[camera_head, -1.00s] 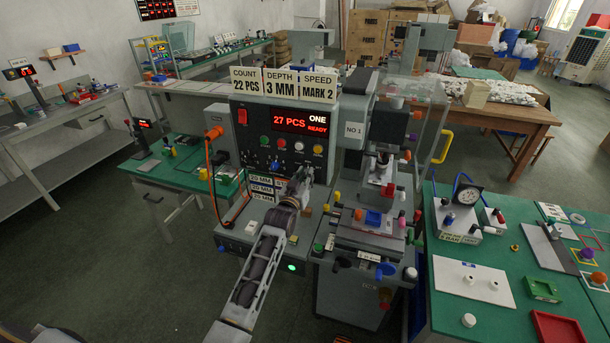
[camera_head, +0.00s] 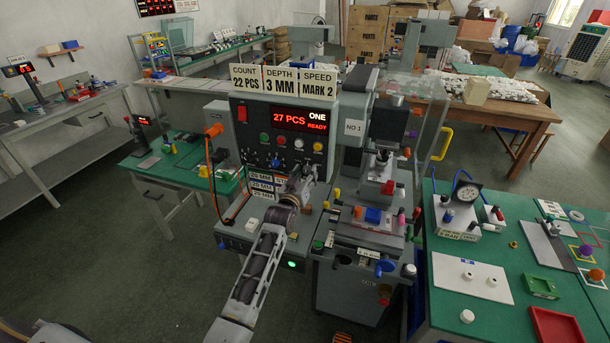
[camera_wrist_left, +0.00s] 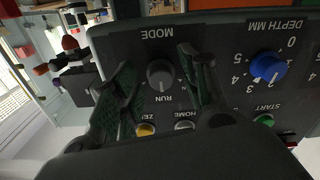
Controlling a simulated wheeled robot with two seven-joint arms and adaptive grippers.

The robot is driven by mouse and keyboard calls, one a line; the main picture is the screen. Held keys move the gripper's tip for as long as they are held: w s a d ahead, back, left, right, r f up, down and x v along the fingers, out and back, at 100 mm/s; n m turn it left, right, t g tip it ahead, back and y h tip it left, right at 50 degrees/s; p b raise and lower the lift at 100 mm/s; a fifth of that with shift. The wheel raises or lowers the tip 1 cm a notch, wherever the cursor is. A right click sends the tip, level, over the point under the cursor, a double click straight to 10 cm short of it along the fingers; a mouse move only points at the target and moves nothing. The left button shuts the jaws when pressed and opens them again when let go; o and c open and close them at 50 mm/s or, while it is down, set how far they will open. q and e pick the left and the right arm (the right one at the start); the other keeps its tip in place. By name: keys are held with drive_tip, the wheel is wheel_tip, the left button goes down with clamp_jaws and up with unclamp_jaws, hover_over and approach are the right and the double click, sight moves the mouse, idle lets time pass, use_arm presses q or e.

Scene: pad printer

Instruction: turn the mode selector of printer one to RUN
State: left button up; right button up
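Printer one (camera_head: 350,131) stands in the middle of the head view, with ONE and READY on its red display. Its mode selector (camera_wrist_left: 160,73) is a dark round knob under the MODE label, which appears upside down in the left wrist view. RUN is printed beside the knob; its pointer direction is not clear. My left gripper (camera_head: 304,178) is at the front panel. In the wrist view its open fingers (camera_wrist_left: 157,62) stand on either side of the knob, with gaps visible. In the head view the gripper hides the selector. My right gripper is not in view.
The blue depth knob (camera_wrist_left: 268,67), green START button (camera_wrist_left: 263,121), HOME button (camera_wrist_left: 184,126) and yellow zero button (camera_wrist_left: 145,130) sit close to the fingers. A green table (camera_head: 453,290) with gauge and trays stands right of the printer.

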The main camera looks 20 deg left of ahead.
use_arm(q)
drive_tip(key=shift+s, duration=0.1)
drive_tip(key=s, duration=1.1)
drive_tip(key=shift+s+a, duration=0.2)
drive_tip(key=shift+s, duration=0.2)
idle(0.4)
idle(0.7)
